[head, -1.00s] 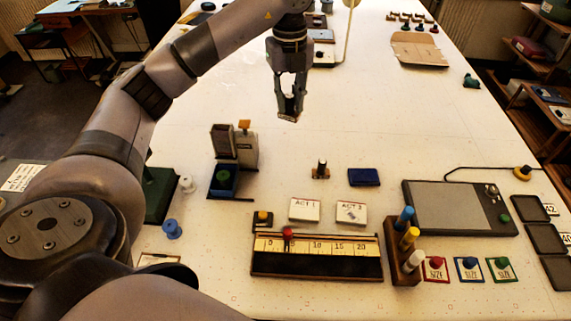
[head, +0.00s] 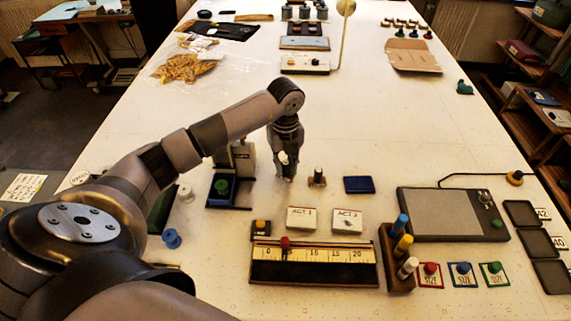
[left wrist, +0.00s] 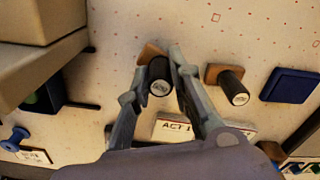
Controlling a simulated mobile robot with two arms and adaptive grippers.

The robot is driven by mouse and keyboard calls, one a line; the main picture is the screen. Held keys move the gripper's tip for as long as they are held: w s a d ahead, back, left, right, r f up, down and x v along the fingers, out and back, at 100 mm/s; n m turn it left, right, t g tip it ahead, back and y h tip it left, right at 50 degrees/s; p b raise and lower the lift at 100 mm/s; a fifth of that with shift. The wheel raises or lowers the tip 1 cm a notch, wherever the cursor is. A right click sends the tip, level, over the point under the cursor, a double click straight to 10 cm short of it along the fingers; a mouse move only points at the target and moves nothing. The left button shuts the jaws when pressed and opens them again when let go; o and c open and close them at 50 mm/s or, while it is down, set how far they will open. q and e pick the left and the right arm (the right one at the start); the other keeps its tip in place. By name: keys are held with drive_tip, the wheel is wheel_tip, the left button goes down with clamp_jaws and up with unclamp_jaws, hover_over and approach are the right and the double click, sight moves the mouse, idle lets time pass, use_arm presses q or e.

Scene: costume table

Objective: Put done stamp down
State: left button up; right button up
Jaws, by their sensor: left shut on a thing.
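A stamp with a black handle and wooden base (left wrist: 159,77) is between the fingers of my left gripper (left wrist: 161,66); a pale label on the handle's end is too small to read. In the head view my left gripper (head: 286,176) points down, low over the white table, and largely hides this stamp. I cannot tell whether its base touches the table. A second similar stamp (head: 317,178) stands upright just to the right; it also shows in the left wrist view (left wrist: 233,90). My right gripper is not in view.
A blue pad (head: 358,184) lies right of the second stamp. Two white ACT cards (head: 301,218) lie in front. A press-like device with a green knob (head: 222,188) stands close on the left. A numbered slider board (head: 314,268) is at the front.

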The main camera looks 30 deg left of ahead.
sight(285, 163)
use_arm(q)
drive_tip(key=shift+f, duration=0.5)
drive_tip(key=shift+f, duration=0.1)
drive_tip(key=o, duration=0.9)
drive_tip(key=shift+r, duration=0.25)
wheel_tip(285, 163, up, 11)
drive_tip(key=b, duration=0.3)
drive_tip(key=shift+f+b, duration=0.2)
drive_tip(key=shift+b, duration=0.1)
drive_tip(key=shift+r, duration=0.55)
